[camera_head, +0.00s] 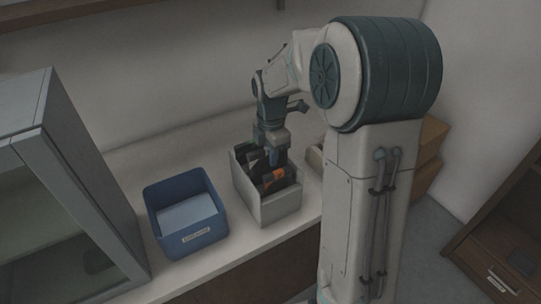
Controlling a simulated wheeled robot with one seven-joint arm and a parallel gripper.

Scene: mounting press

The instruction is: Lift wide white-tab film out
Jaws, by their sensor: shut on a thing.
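A light grey box (272,208) stands on the counter and holds several dark upright pieces. One piece near its front has an orange tab (273,177). My gripper (272,158) points down into the back part of this box. It is shut on a dark piece there, most of which my gripper and the box walls hide. I cannot make out a white tab on it, nor tell how wide it is.
A blue bin (187,232) with a label and a pale sheet inside stands left of the grey box. A grey glass-fronted cabinet (62,190) is at the left. The counter (140,170) has free room behind the bin. Brown boxes (432,155) stand at the right, partly behind my arm.

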